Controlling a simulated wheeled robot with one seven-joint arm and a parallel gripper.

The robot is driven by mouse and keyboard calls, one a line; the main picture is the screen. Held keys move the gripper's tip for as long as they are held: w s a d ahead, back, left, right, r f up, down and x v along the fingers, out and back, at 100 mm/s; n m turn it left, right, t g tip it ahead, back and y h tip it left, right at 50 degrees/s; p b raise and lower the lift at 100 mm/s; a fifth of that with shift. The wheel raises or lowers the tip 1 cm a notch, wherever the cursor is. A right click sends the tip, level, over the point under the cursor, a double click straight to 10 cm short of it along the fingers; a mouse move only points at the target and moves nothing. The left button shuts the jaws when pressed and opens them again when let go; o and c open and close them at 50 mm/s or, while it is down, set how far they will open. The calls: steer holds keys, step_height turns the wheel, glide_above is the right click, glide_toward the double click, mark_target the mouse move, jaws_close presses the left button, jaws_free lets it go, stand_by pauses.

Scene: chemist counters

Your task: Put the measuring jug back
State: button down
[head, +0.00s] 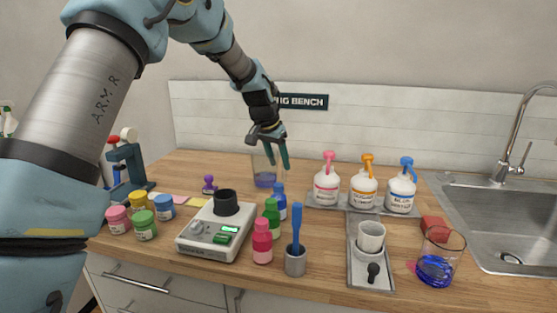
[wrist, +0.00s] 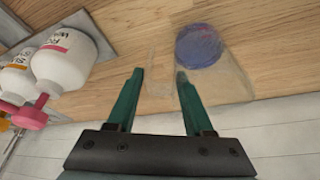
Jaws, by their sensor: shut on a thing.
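The measuring jug (head: 264,178) is clear, with bluish-purple liquid at its bottom. It appears upright at the back of the wooden counter, below my gripper (head: 278,163). In the wrist view the jug (wrist: 203,48) lies just beyond my gripper (wrist: 160,73). The green fingers are shut on a clear part of the jug, which looks like its handle. The part between the fingers is faint, and I cannot tell whether the jug's base touches the counter.
Pump bottles (head: 363,187) stand right of the jug, and a blue-capped bottle (head: 280,205) stands in front. A scale (head: 215,232) and small jars (head: 146,225) are front left. A glass with blue liquid (head: 438,262) is near the sink (head: 500,215). Open wood lies left of the jug.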

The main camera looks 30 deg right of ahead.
steer(key=shift+f, duration=0.1)
steer(key=shift+c, duration=1.4)
jaws_free()
steer(key=b+v, duration=0.2)
steer(key=v, duration=1)
